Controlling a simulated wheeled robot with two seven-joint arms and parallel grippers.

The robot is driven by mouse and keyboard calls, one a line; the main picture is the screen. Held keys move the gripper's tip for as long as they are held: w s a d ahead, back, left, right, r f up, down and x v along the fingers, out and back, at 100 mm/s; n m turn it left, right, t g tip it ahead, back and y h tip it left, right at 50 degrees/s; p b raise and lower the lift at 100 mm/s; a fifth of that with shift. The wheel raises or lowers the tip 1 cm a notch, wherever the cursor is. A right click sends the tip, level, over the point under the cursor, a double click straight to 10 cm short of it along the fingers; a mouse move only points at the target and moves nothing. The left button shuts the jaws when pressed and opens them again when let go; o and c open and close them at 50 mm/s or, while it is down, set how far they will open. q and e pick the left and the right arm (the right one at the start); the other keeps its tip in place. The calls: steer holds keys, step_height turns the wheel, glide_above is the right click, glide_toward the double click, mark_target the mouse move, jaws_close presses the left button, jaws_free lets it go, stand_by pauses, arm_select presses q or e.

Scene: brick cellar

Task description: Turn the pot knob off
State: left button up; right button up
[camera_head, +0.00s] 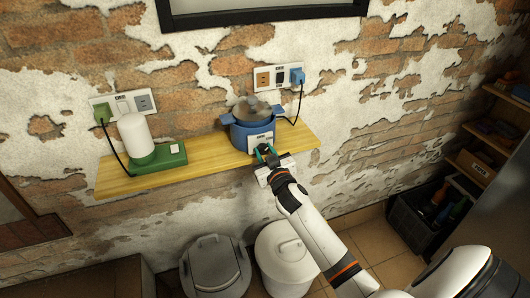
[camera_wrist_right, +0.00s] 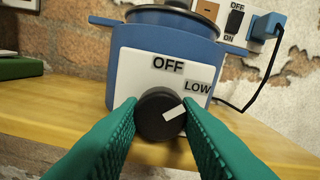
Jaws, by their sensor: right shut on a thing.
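The blue pot (camera_head: 240,130) stands on a yellow wooden shelf (camera_head: 210,153), with a grey lid on top. Its white front panel (camera_wrist_right: 130,72) carries the labels OFF and LOW. The black round knob (camera_wrist_right: 152,118) sits on that panel, and its white pointer mark (camera_wrist_right: 175,113) points to the right and slightly up, towards LOW. My right gripper (camera_head: 264,152) is at the front of the pot. In the right wrist view its green fingers (camera_wrist_right: 160,125) are closed on the two sides of the knob. My left gripper is not in view.
A white lamp (camera_head: 136,136) on a green base stands on the shelf's left part. A blue plug (camera_head: 297,76) sits in the wall socket panel behind the pot, its black cord hanging beside the pot. Two bins (camera_head: 215,268) (camera_head: 284,262) stand below the shelf.

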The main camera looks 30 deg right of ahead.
steer(key=n, duration=0.4)
steer(key=shift+n, duration=0.3)
steer(key=shift+n+p, duration=0.4)
steer(key=shift+n, duration=2.1)
steer(key=o, duration=1)
steer(key=shift+s, duration=0.15)
steer(key=b+v, duration=0.1)
steer(key=v, duration=1)
steer(key=shift+s+b, duration=0.35)
steer(key=shift+s, duration=0.05)
